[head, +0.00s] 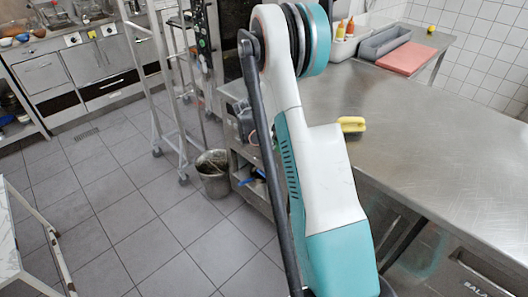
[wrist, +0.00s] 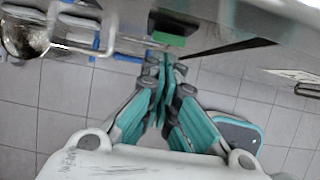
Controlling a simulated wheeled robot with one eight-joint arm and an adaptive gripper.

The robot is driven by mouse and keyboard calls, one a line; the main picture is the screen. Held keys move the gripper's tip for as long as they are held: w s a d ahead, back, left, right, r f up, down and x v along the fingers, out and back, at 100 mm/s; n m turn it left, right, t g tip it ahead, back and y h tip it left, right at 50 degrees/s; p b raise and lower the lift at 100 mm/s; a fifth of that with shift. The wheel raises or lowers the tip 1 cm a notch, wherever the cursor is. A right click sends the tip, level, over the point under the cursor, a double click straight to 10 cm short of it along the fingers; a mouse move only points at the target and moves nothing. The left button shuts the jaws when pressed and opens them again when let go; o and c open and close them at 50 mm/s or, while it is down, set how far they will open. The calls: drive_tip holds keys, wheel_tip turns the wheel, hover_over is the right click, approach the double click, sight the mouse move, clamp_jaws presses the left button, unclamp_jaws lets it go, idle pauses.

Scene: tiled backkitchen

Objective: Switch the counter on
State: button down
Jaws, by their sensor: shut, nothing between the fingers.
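The steel counter (head: 425,125) fills the right of the head view. My arm stands in front of its left part, and my gripper is hidden there. In the wrist view my gripper (wrist: 163,62) is shut and empty, its teal-padded fingers together. Just beyond the fingertips is a small green block (wrist: 170,40) on a dark mount at the edge of a grey surface; it may be a switch, but I cannot tell its state. The fingertips look close to it; I cannot tell whether they touch.
A yellow brush (head: 351,124), a red board (head: 407,59) and a grey bin (head: 383,42) are on the counter. A bucket (head: 213,172) stands on the floor beside a wheeled rack (head: 172,90). A white table (head: 8,240) is at lower left. Tiled floor between is clear.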

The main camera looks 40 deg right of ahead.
drive_tip(key=shift+d+r, duration=0.15)
drive_tip(key=shift+d, duration=0.05)
drive_tip(key=shift+d+r+y+p, duration=0.35)
drive_tip(key=shift+d+y+p, duration=0.2)
drive_tip(key=shift+y, duration=0.35)
drive_tip(key=shift+d+r, duration=0.1)
drive_tip(key=shift+r+p, duration=0.35)
drive_tip(key=shift+r, duration=0.35)
